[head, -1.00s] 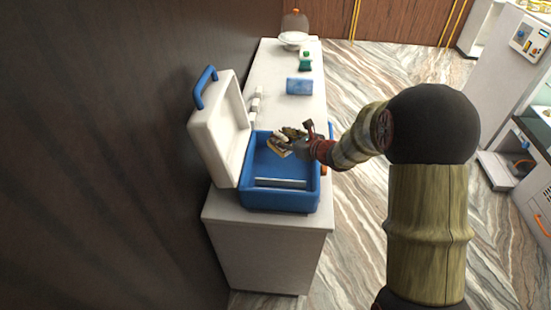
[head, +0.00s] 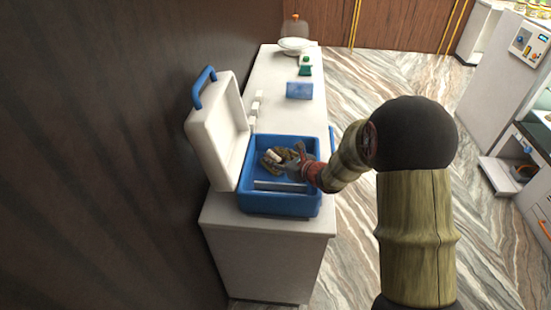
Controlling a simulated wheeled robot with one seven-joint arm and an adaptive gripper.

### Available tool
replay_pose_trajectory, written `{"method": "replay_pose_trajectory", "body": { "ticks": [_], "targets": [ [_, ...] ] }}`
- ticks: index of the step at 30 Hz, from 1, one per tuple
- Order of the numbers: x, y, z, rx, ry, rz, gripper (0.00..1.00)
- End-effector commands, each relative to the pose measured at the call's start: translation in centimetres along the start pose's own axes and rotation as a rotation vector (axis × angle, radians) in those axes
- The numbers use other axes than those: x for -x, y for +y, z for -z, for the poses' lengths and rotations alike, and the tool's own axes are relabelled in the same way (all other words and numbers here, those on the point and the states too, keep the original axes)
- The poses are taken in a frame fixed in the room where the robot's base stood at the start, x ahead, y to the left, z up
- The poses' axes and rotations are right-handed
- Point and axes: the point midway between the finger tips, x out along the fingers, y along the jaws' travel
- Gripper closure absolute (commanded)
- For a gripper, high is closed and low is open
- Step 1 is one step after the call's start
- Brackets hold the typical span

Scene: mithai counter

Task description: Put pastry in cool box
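The blue cool box (head: 280,203) stands on the white counter with its white lid (head: 220,135) swung open to the left. My gripper (head: 281,160) reaches in from the right, and its fingers are over or inside the box opening. A small pale piece (head: 273,155), which may be the pastry, shows at the fingertips. The fingers partly hide it, and it is too small to tell whether they grip it or whether it touches the box floor.
A blue block-like item (head: 299,90), a green-and-white bottle (head: 305,66), a white bowl (head: 295,45) and a brownish jar (head: 294,24) stand farther back on the counter (head: 266,278). A dark wall (head: 110,150) is close on the left.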

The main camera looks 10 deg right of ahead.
Motion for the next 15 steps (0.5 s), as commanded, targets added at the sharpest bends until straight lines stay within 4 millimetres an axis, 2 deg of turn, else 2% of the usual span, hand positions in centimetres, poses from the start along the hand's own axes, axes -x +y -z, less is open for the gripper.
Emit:
{"method": "replay_pose_trajectory", "body": {
  "ticks": [10,15],
  "targets": [
    [-0.01,0.01,0.06,0.0,0.001,0.0,0.45],
    [-0.01,0.01,0.06,0.0,0.001,0.0,0.45]
  ]
}}
